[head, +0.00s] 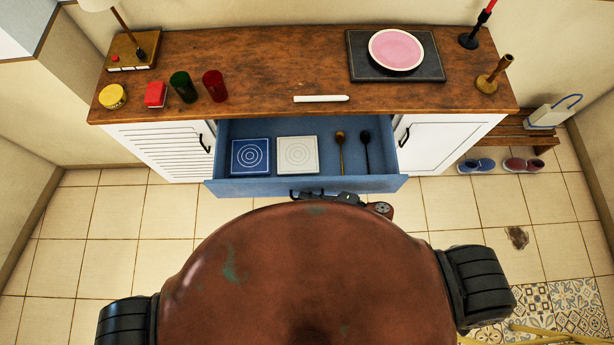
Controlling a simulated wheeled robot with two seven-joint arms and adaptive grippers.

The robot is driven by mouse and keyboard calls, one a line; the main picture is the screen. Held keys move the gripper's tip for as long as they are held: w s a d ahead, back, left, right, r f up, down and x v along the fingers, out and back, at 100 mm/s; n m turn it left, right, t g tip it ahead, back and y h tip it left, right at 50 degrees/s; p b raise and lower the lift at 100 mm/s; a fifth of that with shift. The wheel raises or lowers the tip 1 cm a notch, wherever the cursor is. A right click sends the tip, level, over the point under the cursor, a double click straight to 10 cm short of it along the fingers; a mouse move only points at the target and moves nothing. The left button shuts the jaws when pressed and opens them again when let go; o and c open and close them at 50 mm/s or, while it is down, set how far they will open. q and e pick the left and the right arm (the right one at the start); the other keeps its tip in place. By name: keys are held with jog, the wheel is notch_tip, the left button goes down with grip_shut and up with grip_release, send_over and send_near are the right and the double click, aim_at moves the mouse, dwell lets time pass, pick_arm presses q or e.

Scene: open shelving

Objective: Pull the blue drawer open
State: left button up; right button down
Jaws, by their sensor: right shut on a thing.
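The blue drawer (270,187) in the middle of the wooden-topped sideboard is pulled out, and its inside shows from above. It holds a blue square with white rings (250,156), a white square with rings (297,155), a wooden spoon (340,150) and a black spoon (365,150). My right gripper (322,196) is at the middle of the drawer front, shut on the dark handle there. My own body partly hides the gripper and arm. My left gripper is not in view.
White doors with black handles flank the drawer, the louvred one (160,148) on the left. The wooden top (270,65) bears cups, a pink plate (396,50) and candlesticks. A low bench (515,135) with shoes stands at right. Tiled floor is clear on the left.

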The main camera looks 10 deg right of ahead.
jog(key=shift+d, duration=0.1)
jog(key=c, duration=2.3)
grip_release()
jog(key=shift+c, duration=0.2)
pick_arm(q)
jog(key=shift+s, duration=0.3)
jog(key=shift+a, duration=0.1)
pick_arm(e)
jog(key=shift+s+d, duration=0.1)
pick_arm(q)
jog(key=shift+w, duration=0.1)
pick_arm(e)
jog(key=v, duration=1.1)
jog(key=shift+s+d, duration=0.15)
jog(key=shift+d, duration=0.2)
jog(key=shift+r, duration=0.15)
